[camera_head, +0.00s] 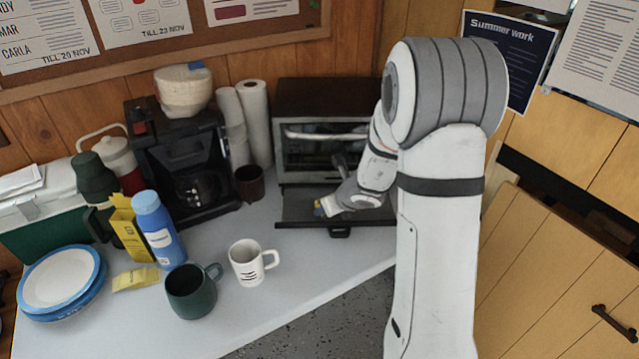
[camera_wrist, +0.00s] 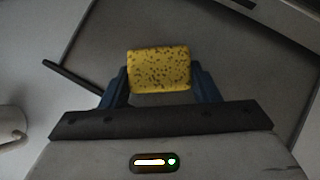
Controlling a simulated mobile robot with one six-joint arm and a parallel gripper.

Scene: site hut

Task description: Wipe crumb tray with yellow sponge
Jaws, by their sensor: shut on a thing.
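The yellow sponge (camera_wrist: 159,69) with dark specks sits between the two blue fingers of my gripper (camera_wrist: 160,85) in the wrist view. My gripper is shut on it. The dark tray surface (camera_wrist: 225,60) lies behind the sponge in the wrist view. I cannot tell whether the sponge touches the tray. My arm hides the tray's right part in the head view.
The toaster oven (camera_head: 320,105) stands above the tray. A white mug (camera_head: 247,264), a green mug (camera_head: 192,291) and a brown cup (camera_head: 250,183) are to the left. A coffee maker (camera_head: 180,150) and paper rolls (camera_head: 254,120) stand behind. The counter's front edge is near the tray.

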